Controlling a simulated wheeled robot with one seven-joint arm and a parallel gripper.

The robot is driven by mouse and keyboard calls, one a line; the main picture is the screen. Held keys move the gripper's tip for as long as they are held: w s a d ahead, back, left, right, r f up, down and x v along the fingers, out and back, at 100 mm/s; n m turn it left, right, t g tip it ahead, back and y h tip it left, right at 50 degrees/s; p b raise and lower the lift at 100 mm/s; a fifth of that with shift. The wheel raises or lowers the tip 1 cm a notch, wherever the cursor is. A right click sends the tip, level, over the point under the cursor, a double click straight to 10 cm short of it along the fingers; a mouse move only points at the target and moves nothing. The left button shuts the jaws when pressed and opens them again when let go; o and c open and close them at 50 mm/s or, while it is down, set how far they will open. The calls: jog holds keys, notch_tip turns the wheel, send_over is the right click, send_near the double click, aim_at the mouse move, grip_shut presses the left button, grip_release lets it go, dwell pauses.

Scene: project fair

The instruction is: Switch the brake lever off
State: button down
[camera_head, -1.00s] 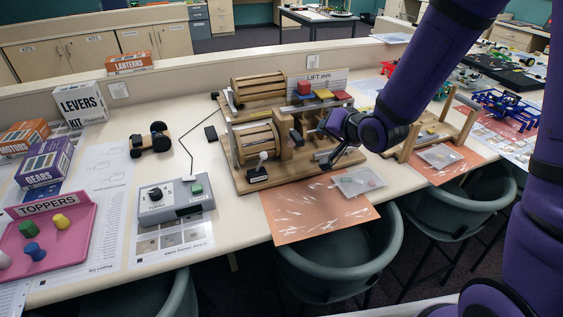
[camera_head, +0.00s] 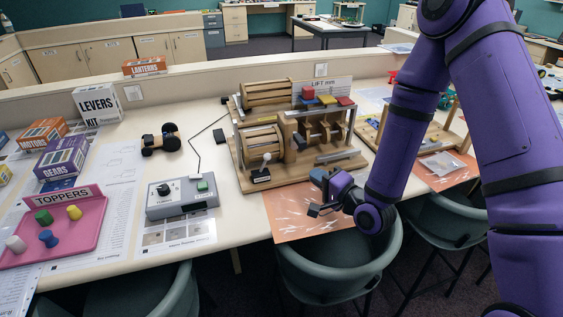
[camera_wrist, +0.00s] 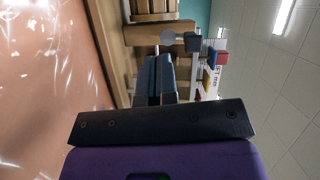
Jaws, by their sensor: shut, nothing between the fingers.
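The wooden lift rig (camera_head: 285,179) stands on the table. At its front left corner is a small lever with a pale ball knob (camera_head: 267,157) on a black base (camera_head: 260,175); I take it for the brake lever. Its stem rises from the base and leans slightly right. My gripper (camera_head: 316,209) is shut and empty, over the orange sheet, in front and to the right of the lever and apart from it. In the wrist view my shut fingers (camera_wrist: 155,75) point toward the rig's wood; a grey round part there cannot be identified surely.
A grey control box (camera_head: 181,197) with a black dial and green button stands left of the rig. A pink toppers tray (camera_head: 85,235) lies farther left. The orange sheet (camera_head: 290,222) in front of the rig is low and flat. Chairs (camera_head: 340,270) stand below the table edge.

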aim_at(264, 163)
dwell(0.4)
jog(key=x, duration=0.4)
jog(key=a+x, duration=0.1)
jog(key=x, duration=0.3)
jog(key=s+x, duration=0.1)
jog(key=x, duration=0.3)
jog(key=shift+s+a, duration=0.15)
jog(key=shift+a, duration=0.15)
jog(key=shift+a+f, duration=0.1)
jog(key=shift+a, duration=0.5)
